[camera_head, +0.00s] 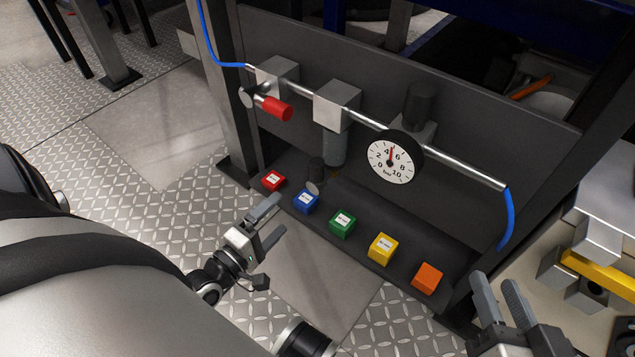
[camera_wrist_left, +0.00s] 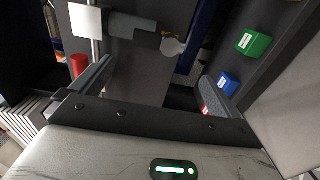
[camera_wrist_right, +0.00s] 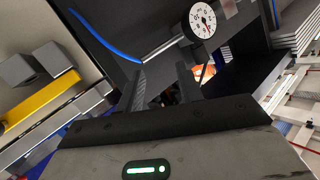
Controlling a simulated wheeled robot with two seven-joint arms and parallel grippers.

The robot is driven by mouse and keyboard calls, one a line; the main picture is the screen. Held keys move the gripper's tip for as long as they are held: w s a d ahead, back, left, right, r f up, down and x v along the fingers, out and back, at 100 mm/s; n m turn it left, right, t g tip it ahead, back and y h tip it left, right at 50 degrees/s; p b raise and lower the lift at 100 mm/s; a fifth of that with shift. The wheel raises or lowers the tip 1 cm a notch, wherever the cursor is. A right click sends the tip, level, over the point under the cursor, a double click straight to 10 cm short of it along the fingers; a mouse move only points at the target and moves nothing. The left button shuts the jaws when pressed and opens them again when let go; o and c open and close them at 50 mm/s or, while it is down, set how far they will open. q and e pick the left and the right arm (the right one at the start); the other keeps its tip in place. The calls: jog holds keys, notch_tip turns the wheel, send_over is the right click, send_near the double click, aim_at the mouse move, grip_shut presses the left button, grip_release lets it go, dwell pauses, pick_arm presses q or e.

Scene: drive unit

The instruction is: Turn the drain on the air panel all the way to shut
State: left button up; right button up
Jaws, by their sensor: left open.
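The air panel (camera_head: 440,100) carries a grey filter bowl (camera_head: 334,148) under a square block. The drain (camera_head: 316,187), a small round grey disc on a dark stem, shows just below the bowl. In the left wrist view the drain (camera_wrist_left: 173,47) appears beyond and between the fingers, with a brass bit beside it. I cannot tell how far it is turned. My left gripper (camera_head: 275,218) is open and empty, in front of and below the drain, apart from it. My right gripper (camera_head: 494,284) is open and empty at the lower right.
A red-handled valve (camera_head: 277,107) and a round gauge (camera_head: 390,162) sit on the same pipe. Red (camera_head: 273,180), blue (camera_head: 306,201), green (camera_head: 342,223), yellow (camera_head: 381,248) and orange (camera_head: 427,278) blocks line the ledge below. A yellow bar (camera_head: 595,270) lies at the right.

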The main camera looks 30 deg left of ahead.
aim_at(313, 182)
pick_arm(q)
jog(key=w+b, duration=0.1)
jog(key=w, duration=0.3)
jog(key=w+b, duration=0.1)
jog(key=w, duration=0.4)
jog(key=w+d+b, duration=0.1)
jog(key=w, duration=0.4)
jog(key=shift+d, duration=0.1)
jog(key=shift+w+b, duration=0.3)
jog(key=shift+w, duration=0.05)
pick_arm(e)
jog(key=shift+w+a+r+m+t+y, duration=0.1)
jog(key=shift+a+r+m+t+y, duration=0.2)
jog(key=shift+a+r+m+y, duration=0.35)
pick_arm(q)
jog(key=shift+r, duration=0.1)
jog(key=shift+c, duration=0.3)
pick_arm(e)
jog(key=shift+d, duration=0.15)
pick_arm(q)
jog(key=c, duration=1)
jog(key=shift+o, duration=0.2)
